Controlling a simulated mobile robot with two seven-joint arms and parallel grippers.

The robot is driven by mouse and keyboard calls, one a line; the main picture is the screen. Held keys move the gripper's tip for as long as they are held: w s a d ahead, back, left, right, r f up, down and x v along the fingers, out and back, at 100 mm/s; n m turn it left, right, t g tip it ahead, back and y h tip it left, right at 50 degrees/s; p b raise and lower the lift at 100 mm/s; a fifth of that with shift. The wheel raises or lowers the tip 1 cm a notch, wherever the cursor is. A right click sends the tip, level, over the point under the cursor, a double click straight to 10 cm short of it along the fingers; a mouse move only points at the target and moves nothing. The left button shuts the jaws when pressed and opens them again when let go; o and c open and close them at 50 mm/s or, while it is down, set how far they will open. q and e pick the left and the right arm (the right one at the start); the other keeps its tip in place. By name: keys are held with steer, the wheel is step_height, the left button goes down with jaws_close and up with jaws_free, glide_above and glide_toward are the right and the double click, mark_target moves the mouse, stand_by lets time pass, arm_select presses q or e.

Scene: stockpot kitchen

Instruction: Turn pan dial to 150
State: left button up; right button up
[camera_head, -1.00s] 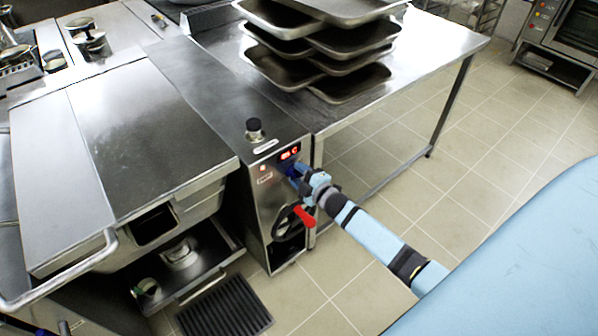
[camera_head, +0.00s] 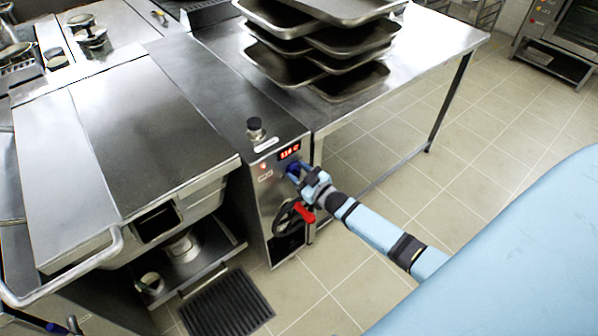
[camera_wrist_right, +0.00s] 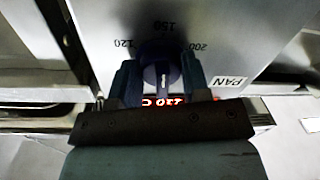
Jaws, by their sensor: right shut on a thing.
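The pan dial (camera_wrist_right: 162,72) is a dark blue knob on the steel control panel, with 120, 150 and 200 printed around it and "PAN" beside it. My right gripper (camera_wrist_right: 158,85) has its fingers on both sides of the knob and is shut on it. In the head view, my right gripper (camera_head: 301,174) reaches the panel from the right and partly hides the dial. The knob's pale mark lies along the line towards 150 in the wrist view. A small dark and blue part at the bottom left looks like my left gripper (camera_head: 52,326); its fingers are unclear.
A red digital display (camera_head: 289,152) is lit above the dial; its figures are hard to read. Stacked trays (camera_head: 315,45) stand on the steel table behind. The tiled floor at right is open.

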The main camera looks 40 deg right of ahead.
steer(key=shift+m, duration=0.5)
steer(key=o, duration=0.9)
steer(key=shift+o, duration=0.2)
steer(key=s+d, duration=0.2)
steer(key=s, duration=1.1)
steer(key=shift+s, duration=0.3)
